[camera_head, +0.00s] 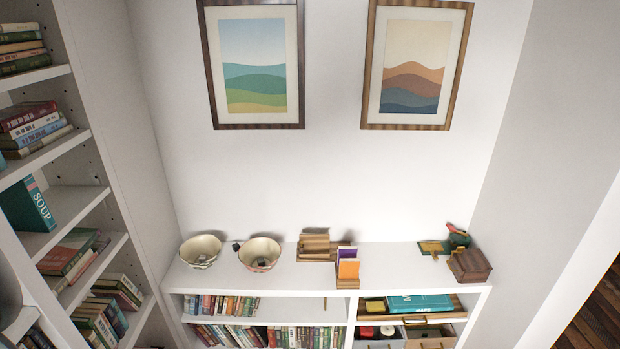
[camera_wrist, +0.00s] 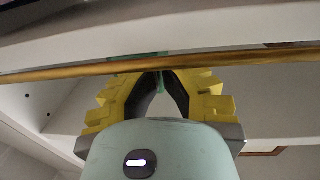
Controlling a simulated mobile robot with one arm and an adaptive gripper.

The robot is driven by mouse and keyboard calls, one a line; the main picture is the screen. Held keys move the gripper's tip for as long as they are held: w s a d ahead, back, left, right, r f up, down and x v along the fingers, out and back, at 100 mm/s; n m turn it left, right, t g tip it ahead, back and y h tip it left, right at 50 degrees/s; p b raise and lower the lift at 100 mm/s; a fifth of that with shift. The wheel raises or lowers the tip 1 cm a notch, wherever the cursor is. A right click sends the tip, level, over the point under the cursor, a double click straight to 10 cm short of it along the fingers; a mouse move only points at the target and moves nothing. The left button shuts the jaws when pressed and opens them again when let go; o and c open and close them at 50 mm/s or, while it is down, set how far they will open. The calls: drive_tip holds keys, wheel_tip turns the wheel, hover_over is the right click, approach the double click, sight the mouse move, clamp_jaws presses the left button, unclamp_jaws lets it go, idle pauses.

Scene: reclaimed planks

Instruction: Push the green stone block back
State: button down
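In the wrist view my gripper (camera_wrist: 161,75) points up and away, with yellow ribbed fingers and dark inner pads. Its tips are brought together, and I make out nothing held between them. A narrow green patch (camera_wrist: 161,84) shows right at the tips; I cannot tell whether it is the green stone block or whether the tips touch it. A brown wooden bar or edge crosses just beyond the fingers. In the head view I cannot pick out the green stone block for sure, and my gripper does not show there.
A white low bookcase (camera_head: 390,257) carries two bowls (camera_head: 201,250) (camera_head: 260,253), a wooden stack (camera_head: 314,246), a card holder (camera_head: 348,270), a bird figure (camera_head: 458,236) and a brown box (camera_head: 470,265). A teal book (camera_head: 420,302) lies below its top. A tall bookshelf stands left.

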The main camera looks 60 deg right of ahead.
drive_tip(key=shift+b+x, duration=0.9)
drive_tip(key=shift+x, duration=0.4)
drive_tip(key=shift+s, duration=0.1)
drive_tip(key=b+v, duration=0.1)
drive_tip(key=v, duration=0.2)
drive_tip(key=shift+s+d, duration=0.25)
drive_tip(key=shift+d, duration=0.05)
idle(0.3)
